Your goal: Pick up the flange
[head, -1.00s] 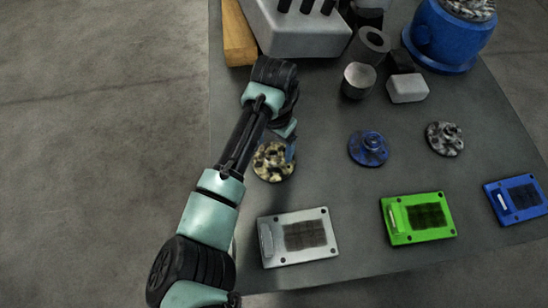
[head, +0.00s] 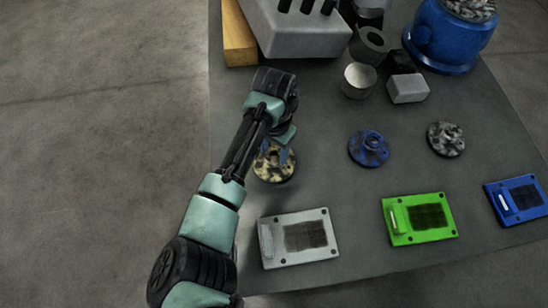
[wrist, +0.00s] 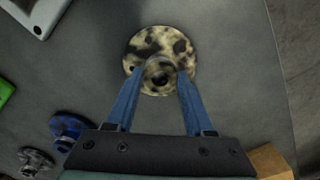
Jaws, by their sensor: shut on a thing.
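A round flange (head: 272,167), cream-yellow with black blotches and a raised centre hub, lies on the dark table near its left edge. In the wrist view the flange (wrist: 150,38) is at the top middle. My gripper (wrist: 160,74) is shut on the flange's hub, with one blue finger on each side of it. In the head view my gripper (head: 276,158) is over the flange and hides part of it. The flange appears flat on the table. Two other flanges, one blue (head: 368,148) and one grey-black (head: 446,138), lie to the right.
Along the front are a grey-white plate (head: 270,240), a green plate (head: 398,222) and a blue plate (head: 497,200). A large grey block (head: 300,38), a wooden bar (head: 238,35), metal cylinders (head: 359,80) and a blue pot (head: 445,38) stand behind. The table between them is bare.

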